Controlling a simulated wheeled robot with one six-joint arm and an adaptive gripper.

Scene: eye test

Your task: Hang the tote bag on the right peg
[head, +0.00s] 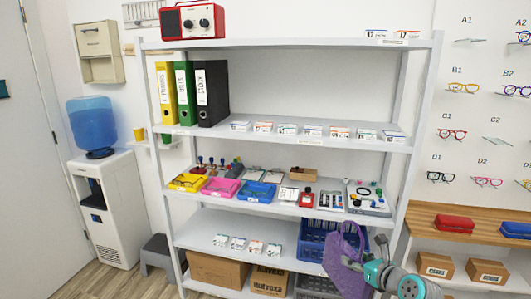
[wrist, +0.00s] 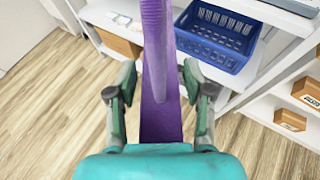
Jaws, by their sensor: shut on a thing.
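The purple tote bag (head: 343,268) hangs from my gripper (head: 371,264) at the lower right of the head view, in front of the shelf unit's lower part. In the wrist view the purple bag (wrist: 154,110) runs between the two fingers of my gripper (wrist: 161,88), which is shut on it. Part of the bag is hidden behind my gripper in the wrist view. I cannot make out the right peg in either view.
A white shelf unit (head: 270,131) holds binders, trays and small boxes. A blue crate (head: 316,243) stands on its lower shelf, behind the bag; it also shows in the wrist view (wrist: 215,37). A water dispenser (head: 108,205) stands left. Eyeglasses displays and a wooden shelf (head: 445,233) are right.

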